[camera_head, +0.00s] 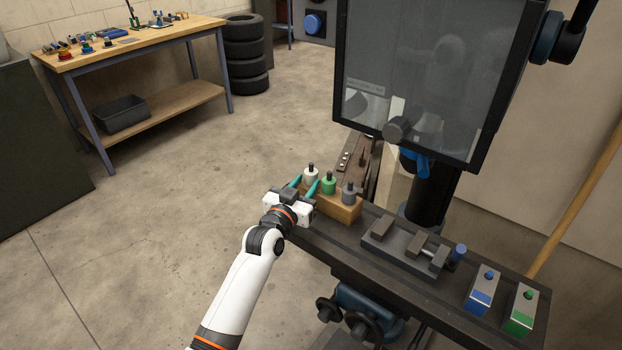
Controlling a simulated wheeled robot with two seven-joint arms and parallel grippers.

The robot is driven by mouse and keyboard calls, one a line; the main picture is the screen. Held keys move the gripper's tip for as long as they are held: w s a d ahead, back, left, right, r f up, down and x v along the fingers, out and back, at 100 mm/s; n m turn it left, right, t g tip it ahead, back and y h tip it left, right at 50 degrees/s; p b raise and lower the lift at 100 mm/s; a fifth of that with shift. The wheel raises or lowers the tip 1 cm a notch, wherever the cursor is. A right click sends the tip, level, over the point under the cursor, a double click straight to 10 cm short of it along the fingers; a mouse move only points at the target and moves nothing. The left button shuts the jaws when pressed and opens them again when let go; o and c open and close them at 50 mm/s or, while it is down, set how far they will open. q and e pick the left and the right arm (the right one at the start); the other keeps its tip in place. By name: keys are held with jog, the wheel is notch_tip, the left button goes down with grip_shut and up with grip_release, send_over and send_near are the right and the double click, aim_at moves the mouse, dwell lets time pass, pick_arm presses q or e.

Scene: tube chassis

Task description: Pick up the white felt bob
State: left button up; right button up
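The white felt bob (311,174), with a dark stem on top, stands upright in the left end of a wooden block (343,213). A green bob (328,185) and a grey bob (348,194) stand beside it in the same block. My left gripper (305,182) reaches in from the left with its two teal fingers apart. The fingertips are right at the white bob, one on its left and one at its lower right. I cannot tell whether they touch it. My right gripper is not in view.
The block rests on a dark machine table (385,275) with a grey vise (404,246), a blue-marked box (482,291) and a green-marked box (522,309). A large dark-framed guard screen (430,75) hangs above the table. A workbench (135,45) and stacked tyres (245,55) stand far back.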

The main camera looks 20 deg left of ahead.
aim_at(308, 182)
pick_arm(q)
jog(key=w, duration=0.3)
jog(key=shift+w+d+f, duration=0.1)
jog(key=shift+w+d, duration=0.2)
jog(key=shift+w, duration=0.05)
jog(key=c, duration=0.8)
